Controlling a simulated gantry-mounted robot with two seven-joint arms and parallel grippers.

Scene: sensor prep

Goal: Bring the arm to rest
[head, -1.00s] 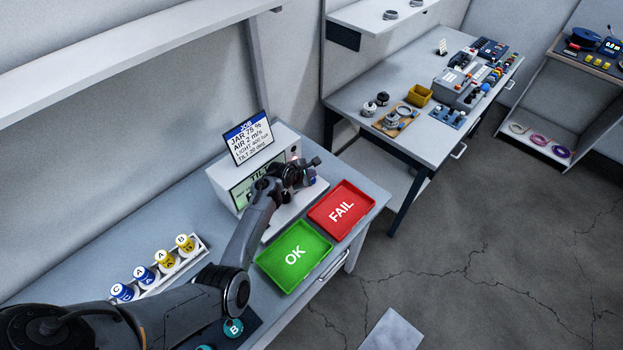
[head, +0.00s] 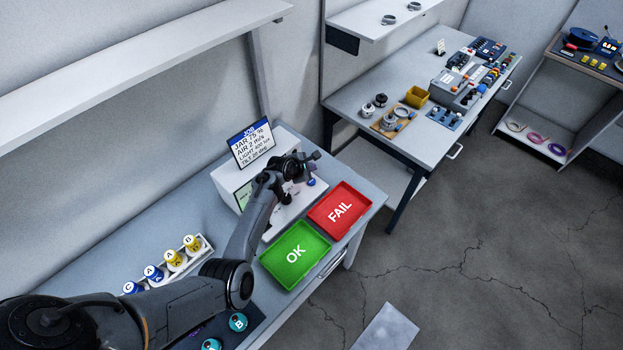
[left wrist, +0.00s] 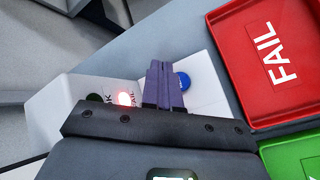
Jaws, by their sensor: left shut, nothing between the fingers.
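My left arm reaches in from the lower left in the head view. Its gripper (head: 312,160) is in front of the white test station (head: 230,178), above the station's base, and hides part of its front. In the left wrist view the gripper's fingers (left wrist: 165,88) are together with nothing between them. A blue round button (left wrist: 183,80) on the white base shows just beyond the fingertips; I cannot tell the gap between them. A lit red lamp (left wrist: 125,99) beside the word FAIL and a dark lamp (left wrist: 94,96) show on the station. My right gripper is out of view.
The green OK tray (head: 270,262) and red FAIL tray (head: 364,208) look empty, right of the arm. A white rack (head: 205,248) of several lettered jars stands left of it. A job card (head: 251,143) stands on the station. Another equipment bench (head: 440,140) stands behind.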

